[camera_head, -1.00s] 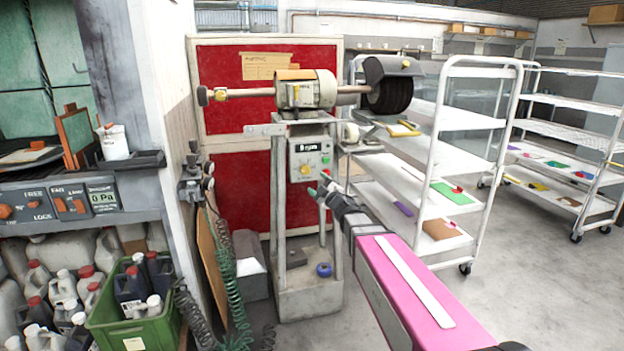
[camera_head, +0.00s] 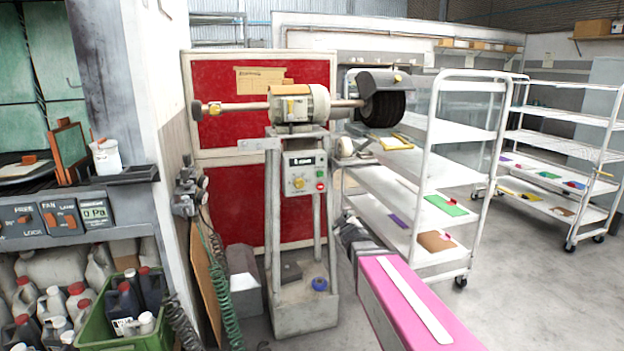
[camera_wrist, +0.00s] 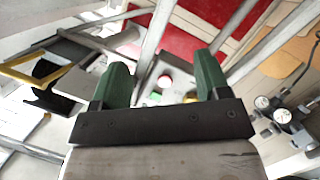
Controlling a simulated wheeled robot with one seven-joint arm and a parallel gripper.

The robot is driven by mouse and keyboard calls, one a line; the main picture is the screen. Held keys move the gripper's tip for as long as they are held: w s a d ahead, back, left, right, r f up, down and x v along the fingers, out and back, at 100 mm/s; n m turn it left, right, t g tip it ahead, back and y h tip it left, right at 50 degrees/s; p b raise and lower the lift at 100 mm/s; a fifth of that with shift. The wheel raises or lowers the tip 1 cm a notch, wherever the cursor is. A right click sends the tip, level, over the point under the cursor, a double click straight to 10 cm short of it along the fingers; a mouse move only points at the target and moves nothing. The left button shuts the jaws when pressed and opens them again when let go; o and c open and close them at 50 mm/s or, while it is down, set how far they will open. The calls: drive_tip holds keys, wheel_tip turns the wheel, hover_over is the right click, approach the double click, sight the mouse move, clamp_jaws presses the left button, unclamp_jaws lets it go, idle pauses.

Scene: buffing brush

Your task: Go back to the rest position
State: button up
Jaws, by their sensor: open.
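My gripper (camera_wrist: 162,76) shows in the wrist view with two green fingers spread apart and nothing between them.
A white shelf trolley (camera_head: 436,165) stands close to the right of my arm, with coloured pieces on its shelves. A second trolley (camera_head: 560,190) is further right. A green crate of bottles (camera_head: 125,338) is at lower left. Grey floor is open at lower right.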

drive_tip(key=s+d+f+m+g, duration=0.3)
drive_tip(key=s+f+g, duration=0.4)
drive_tip(key=s, duration=0.5)
drive_tip(key=s+d+f+m+g+h, duration=0.1)
drive_tip(key=s+d+f+m+g, duration=0.3)
drive_tip(key=s+f+g, duration=0.4)
drive_tip(key=s+f+m, duration=0.1)
drive_tip(key=s, duration=0.3)
drive_tip(key=shift+s+f+g+h, duration=0.3)
drive_tip(key=shift+f, duration=0.1)
